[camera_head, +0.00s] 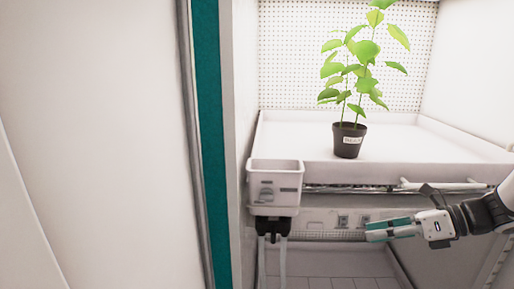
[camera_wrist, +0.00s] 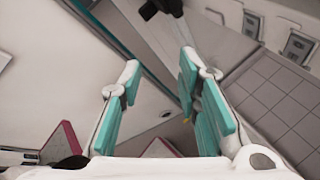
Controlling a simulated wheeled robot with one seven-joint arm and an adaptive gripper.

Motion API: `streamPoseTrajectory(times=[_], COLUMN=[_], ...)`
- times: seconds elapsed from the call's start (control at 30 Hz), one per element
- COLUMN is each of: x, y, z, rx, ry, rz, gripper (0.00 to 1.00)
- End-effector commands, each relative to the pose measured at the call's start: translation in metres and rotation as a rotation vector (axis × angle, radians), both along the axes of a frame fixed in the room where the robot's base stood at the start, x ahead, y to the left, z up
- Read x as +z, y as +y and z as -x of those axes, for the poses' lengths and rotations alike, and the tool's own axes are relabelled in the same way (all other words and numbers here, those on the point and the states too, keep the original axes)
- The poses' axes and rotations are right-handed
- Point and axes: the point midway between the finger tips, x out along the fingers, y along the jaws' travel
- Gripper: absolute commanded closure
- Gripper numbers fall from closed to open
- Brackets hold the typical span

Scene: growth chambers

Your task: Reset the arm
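My gripper (camera_head: 368,231) reaches in from the right in the head view, below the front edge of the shelf tray and in front of the lower chamber. Its teal finger pads point left. The wrist view shows the two fingers of my gripper (camera_wrist: 160,65) spread apart, with nothing between them. My arm (camera_head: 478,214) runs out of the picture at the right edge.
A potted plant (camera_head: 348,140) stands on the white shelf tray (camera_head: 400,172), above my gripper. A white box (camera_head: 275,187) hangs at the tray's left front corner. A teal-edged door or panel (camera_head: 209,140) stands left. The tiled lower floor (camera_head: 330,283) looks clear.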

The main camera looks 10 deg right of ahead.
Motion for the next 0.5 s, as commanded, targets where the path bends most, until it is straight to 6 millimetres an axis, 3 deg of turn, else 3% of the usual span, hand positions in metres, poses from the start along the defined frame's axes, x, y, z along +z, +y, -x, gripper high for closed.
streamPoseTrajectory(times=[0.03, 0.2, 0.5], x=[0.008, 0.023, 0.047], y=[0.023, 0.081, 0.142], z=[0.004, 0.030, 0.088], rx=[0.100, 0.444, 1.070], ry=[-0.032, -0.167, -0.483], rz=[0.096, 0.400, 0.877], gripper=[0.69, 0.69, 0.69])
